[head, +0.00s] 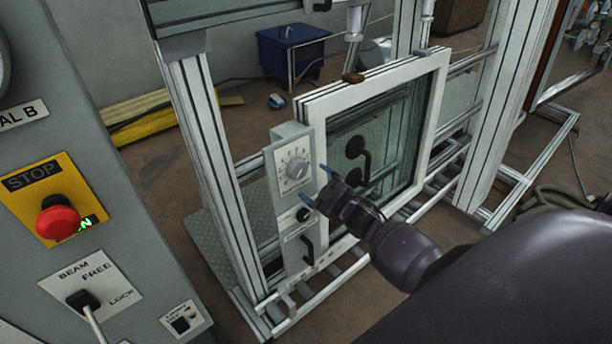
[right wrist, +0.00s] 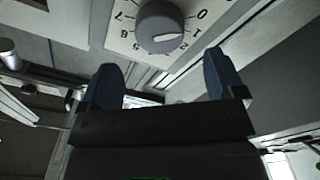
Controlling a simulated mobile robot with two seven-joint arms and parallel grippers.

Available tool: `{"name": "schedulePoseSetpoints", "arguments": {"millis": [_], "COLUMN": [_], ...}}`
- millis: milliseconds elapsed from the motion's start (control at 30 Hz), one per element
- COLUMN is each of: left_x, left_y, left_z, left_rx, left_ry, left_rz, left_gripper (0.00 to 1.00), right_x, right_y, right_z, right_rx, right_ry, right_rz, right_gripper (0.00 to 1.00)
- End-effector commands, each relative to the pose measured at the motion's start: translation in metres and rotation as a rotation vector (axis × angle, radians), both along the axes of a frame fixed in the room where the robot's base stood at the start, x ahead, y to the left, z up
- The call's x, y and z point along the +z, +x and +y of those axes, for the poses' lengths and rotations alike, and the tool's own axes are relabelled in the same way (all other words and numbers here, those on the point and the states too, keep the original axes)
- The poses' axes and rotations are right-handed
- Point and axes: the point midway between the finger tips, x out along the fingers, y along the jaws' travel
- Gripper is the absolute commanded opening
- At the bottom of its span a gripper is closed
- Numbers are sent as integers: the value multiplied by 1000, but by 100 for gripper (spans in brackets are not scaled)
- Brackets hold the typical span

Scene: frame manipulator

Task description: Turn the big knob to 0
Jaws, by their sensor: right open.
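The big knob (head: 296,168) is a round grey dial on a white numbered plate, on the upper part of a narrow panel at the left of the white window frame. In the right wrist view the knob (right wrist: 161,27) shows at the top centre, with its light pointer line toward the 1 and 2 side, off the 0. My right gripper (head: 317,186) is just right of the knob and a little below it, open and empty. In the right wrist view its two blue fingertips (right wrist: 162,80) stand apart, with the knob beyond them, not touching. My left gripper is not in view.
Below the big knob on the panel are a small black knob (head: 303,214) and a black handle (head: 308,250). A grey console with a red stop button (head: 58,217) and a lever (head: 84,300) stands at the left. Aluminium posts (head: 215,170) surround the window frame (head: 440,110).

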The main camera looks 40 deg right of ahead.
Motion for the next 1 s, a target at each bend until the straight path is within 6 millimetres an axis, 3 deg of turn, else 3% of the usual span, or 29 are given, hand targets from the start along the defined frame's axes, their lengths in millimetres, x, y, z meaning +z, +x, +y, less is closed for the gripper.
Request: {"name": "schedulePoseSetpoints", "arguments": {"millis": [200, 400, 1000], "left_x": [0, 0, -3], "left_y": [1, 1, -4], "left_z": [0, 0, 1], "left_rx": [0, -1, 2], "left_ry": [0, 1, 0], "left_rz": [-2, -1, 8], "left_gripper": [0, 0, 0], "right_x": [-2, -2, -2], "right_y": [-35, -50, -52], "right_z": [-4, -6, -6], "right_rx": [0, 0, 0], "right_ry": [-1, -1, -1], "right_rz": [0, 0, 0], "right_gripper": [88, 88, 88]}}
